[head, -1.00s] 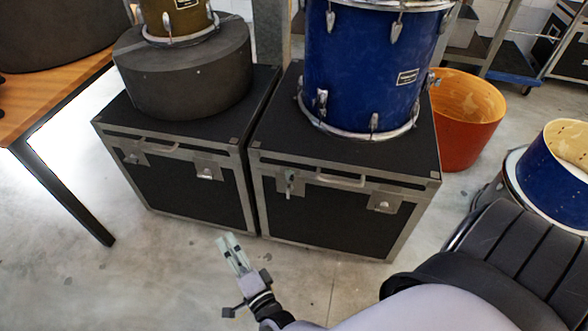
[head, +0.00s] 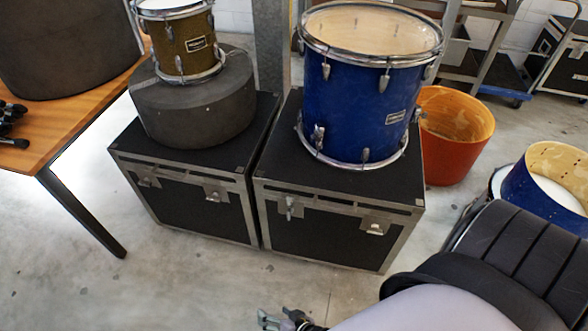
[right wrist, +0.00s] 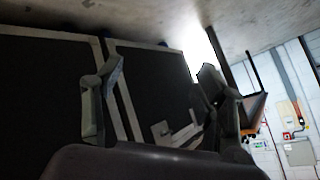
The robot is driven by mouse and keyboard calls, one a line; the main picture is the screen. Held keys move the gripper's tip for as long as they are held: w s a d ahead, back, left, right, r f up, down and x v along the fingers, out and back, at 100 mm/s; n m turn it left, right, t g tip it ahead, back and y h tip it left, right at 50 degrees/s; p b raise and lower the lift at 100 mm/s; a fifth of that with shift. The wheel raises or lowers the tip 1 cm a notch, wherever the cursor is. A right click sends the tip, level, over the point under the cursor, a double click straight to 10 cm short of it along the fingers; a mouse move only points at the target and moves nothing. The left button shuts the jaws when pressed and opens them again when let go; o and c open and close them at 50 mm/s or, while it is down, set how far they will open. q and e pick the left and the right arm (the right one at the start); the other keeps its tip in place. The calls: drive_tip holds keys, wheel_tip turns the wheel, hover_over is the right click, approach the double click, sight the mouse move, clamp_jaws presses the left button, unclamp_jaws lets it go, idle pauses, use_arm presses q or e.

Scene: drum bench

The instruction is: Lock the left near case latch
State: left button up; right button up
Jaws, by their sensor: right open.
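Two black cases with silver edges stand side by side on the floor in the head view, the left case (head: 200,215) and the right case (head: 325,238). The right case has a left front latch (head: 290,208), whose piece stands up and down, and a right front latch (head: 376,227). The left case also has a left latch (head: 146,178) and a right latch (head: 214,194). My right gripper (head: 268,319) is at the bottom edge, in front of and apart from the cases. Its fingers (right wrist: 160,70) are open and empty in the right wrist view, with case panels behind. My left gripper is out of view.
A blue drum (head: 350,110) stands on the right case. A dark round case (head: 193,105) with a small drum (head: 180,45) sits on the left case. A wooden table (head: 75,115) is at left, an orange drum shell (head: 450,145) at right. The floor in front is clear.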

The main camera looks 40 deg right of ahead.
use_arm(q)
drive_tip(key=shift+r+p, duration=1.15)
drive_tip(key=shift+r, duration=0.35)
use_arm(e)
drive_tip(key=s+d+f+n+g, duration=0.2)
drive_tip(key=s, duration=0.4)
drive_tip(key=shift+d+g, duration=0.2)
drive_tip(key=shift+g, duration=0.1)
drive_tip(key=shift+s, duration=0.1)
